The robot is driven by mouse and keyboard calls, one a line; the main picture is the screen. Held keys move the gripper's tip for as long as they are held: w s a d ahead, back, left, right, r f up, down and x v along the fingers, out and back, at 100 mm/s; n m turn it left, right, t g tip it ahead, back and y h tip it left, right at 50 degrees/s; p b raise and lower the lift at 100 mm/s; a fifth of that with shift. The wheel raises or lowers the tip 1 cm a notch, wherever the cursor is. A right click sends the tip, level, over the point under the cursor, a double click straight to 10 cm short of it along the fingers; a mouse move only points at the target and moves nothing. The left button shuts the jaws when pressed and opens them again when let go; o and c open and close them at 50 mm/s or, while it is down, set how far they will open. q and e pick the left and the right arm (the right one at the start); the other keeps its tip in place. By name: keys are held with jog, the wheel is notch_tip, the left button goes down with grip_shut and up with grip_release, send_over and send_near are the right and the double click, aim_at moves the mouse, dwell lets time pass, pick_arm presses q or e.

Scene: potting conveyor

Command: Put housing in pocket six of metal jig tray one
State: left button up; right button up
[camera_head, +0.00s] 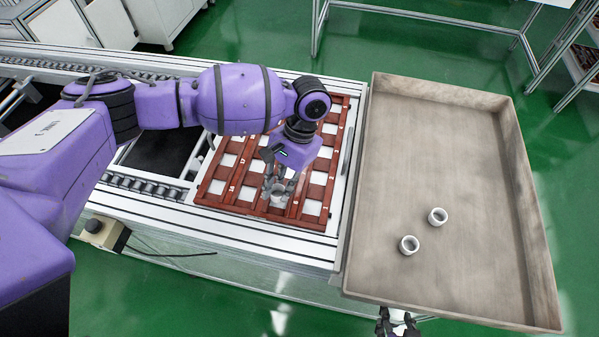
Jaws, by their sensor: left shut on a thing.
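My left gripper (279,187) is over the near part of the reddish-brown jig tray (246,207) on the conveyor. It is shut on a small white ring-shaped housing (279,199), partly hidden by the fingers. I cannot tell whether the housing is held above a pocket or sits in it. The left arm hides the far left of the jig tray.
The big grey tray (440,120) has raised walls and is mostly bare. Metal conveyor rails (270,243) run along the jig tray. A small beige box (104,233) with a black cable sits at the conveyor's near side. Green floor lies around.

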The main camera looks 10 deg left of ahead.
pick_arm(q)
notch_tip(320, 180, down, 2)
jog(key=shift+s+d+f, duration=0.1)
jog(key=shift+s, duration=0.05)
jog(key=shift+f, duration=0.1)
jog(key=shift+s+f, duration=0.35)
jog(key=shift+f, duration=0.3)
jog(key=o, duration=0.7)
jog(key=shift+f, duration=0.1)
jog(key=shift+o, duration=0.5)
jog(key=shift+w+f, duration=0.1)
jog(key=shift+w, duration=0.1)
jog(key=shift+d+r, duration=0.1)
jog(key=shift+r, duration=0.15)
jog(key=v, duration=1.3)
jog(key=shift+w+r, duration=0.2)
jog(key=shift+r, duration=0.1)
